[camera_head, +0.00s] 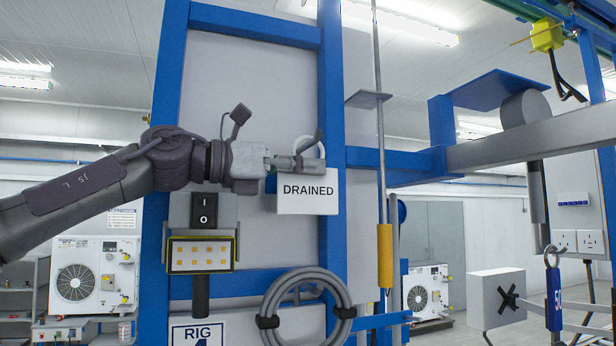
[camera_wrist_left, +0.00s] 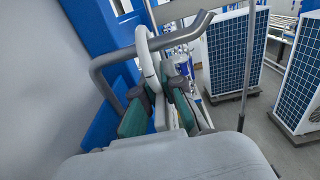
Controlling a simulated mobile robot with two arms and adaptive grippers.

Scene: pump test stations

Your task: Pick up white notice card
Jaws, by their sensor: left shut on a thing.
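The white notice card (camera_head: 308,191), lettered "DRAINED", is upright against the blue frame post in the head view. A white loop (camera_wrist_left: 143,48) at its top shows around a grey hook (camera_wrist_left: 190,30) in the wrist view. My left gripper (camera_head: 298,163) reaches in from the left at the card's top edge. In the wrist view its green-padded fingers (camera_wrist_left: 160,100) are shut on the card near the foot of the loop. The fingers hide part of the card there. My right gripper is in neither view.
A black switch (camera_head: 203,211) and a lit indicator panel (camera_head: 201,254) are below my left arm. A coiled grey hose (camera_head: 305,275) hangs below the card. A vertical rod with a yellow sleeve (camera_head: 385,255) stands right of the blue post.

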